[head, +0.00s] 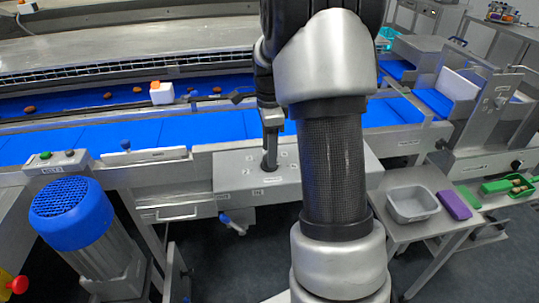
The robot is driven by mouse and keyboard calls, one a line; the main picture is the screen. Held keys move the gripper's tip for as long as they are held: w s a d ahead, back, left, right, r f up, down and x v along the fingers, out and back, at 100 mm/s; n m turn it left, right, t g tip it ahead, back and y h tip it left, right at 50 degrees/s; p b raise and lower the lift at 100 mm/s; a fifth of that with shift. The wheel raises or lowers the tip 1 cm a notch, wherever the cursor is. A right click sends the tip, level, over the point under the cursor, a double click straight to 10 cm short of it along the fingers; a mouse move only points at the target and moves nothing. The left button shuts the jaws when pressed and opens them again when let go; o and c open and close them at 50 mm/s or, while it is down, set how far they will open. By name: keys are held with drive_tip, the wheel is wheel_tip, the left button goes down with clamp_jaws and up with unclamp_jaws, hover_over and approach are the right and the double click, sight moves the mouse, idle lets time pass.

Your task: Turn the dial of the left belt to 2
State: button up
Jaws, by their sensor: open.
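A grey metal control box (230,181) stands at the front edge of the blue belts, near the middle of the head view. Small number marks and labels show on its top, too small to read surely. My gripper (269,160) points down onto this top, among the marks. Its dark fingers are at or just above the spot where a dial would sit. The dial itself cannot be told apart from the fingers, so its setting is hidden. My gripper is open; whether it touches anything cannot be told.
Blue belts (87,140) run behind the box, with several dates and an orange-and-white block (161,93). A blue-capped motor (70,210) stands at left. A grey tub (411,204), a purple block (454,204) and a green tray (496,186) are at right.

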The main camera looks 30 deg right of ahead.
drive_tip(key=shift+f, duration=0.8)
drive_tip(key=c, duration=1.1)
drive_tip(key=shift+o, duration=0.2)
